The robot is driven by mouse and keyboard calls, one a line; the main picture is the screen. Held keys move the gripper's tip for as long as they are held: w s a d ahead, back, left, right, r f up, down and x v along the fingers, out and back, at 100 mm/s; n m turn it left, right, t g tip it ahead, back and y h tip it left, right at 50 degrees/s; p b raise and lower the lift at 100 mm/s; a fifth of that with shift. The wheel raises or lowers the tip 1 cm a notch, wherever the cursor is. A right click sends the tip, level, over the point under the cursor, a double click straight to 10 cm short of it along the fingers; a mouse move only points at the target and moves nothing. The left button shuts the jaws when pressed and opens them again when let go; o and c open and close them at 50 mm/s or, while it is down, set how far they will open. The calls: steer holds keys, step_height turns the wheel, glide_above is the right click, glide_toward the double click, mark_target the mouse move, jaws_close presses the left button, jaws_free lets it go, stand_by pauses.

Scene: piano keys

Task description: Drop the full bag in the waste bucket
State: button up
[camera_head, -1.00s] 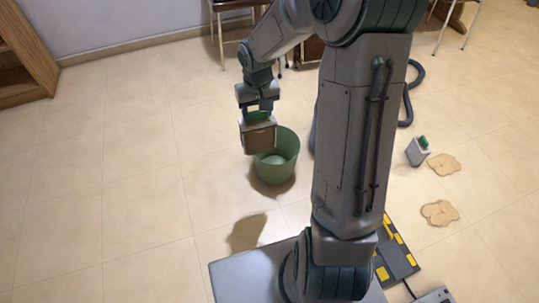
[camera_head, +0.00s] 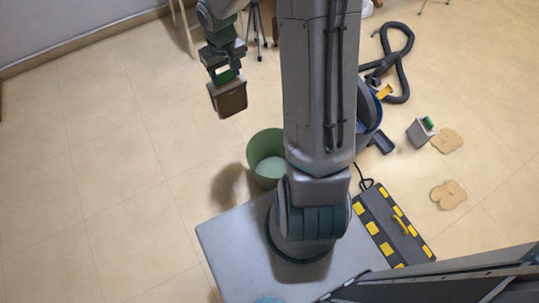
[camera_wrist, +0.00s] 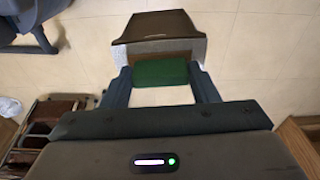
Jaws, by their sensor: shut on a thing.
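The held bag (camera_head: 228,100) is box-like, with a dark brown face and a green top piece (camera_wrist: 160,72). My gripper (camera_head: 226,75) is shut on the green piece, and the bag hangs in the air below it in the head view. The wrist view shows the bag's grey sides and brown end (camera_wrist: 158,28) beyond my fingers. The green waste bucket (camera_head: 258,147) stands on the floor, below and to the right of the bag in the head view. Its pale inside bottom shows, and my arm column hides part of its right rim.
Another small bag with a green top (camera_head: 420,133) stands beside tan patches (camera_head: 447,141). Floor at left is clear.

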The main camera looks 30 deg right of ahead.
steer(key=s+d+f+n+b, duration=0.1)
steer(key=s+d+f+n, duration=0.2)
steer(key=f+n, duration=0.2)
steer(key=s+d+f+n+g+b, duration=0.1)
steer(key=s+d+f+n, duration=0.2)
steer(key=f+n, duration=0.3)
steer(key=s+d+f+n+y+b, duration=0.1)
steer(key=s+d+f+n, duration=0.3)
steer(key=f, duration=0.9)
steer(key=shift+d+n+b, duration=0.45)
steer(key=shift+n, duration=0.75)
steer(key=shift+r, duration=0.1)
steer(key=o, duration=1.4)
steer(key=r+p, duration=0.2)
steer(key=r, duration=0.2)
steer(key=d+r+p, duration=0.1)
steer(key=r+p, duration=0.2)
steer(key=r, duration=0.2)
steer(key=r+p, duration=0.2)
steer(key=r, duration=0.2)
steer(key=shift+d+r+p, duration=0.3)
steer(key=shift+r+p, duration=0.05)
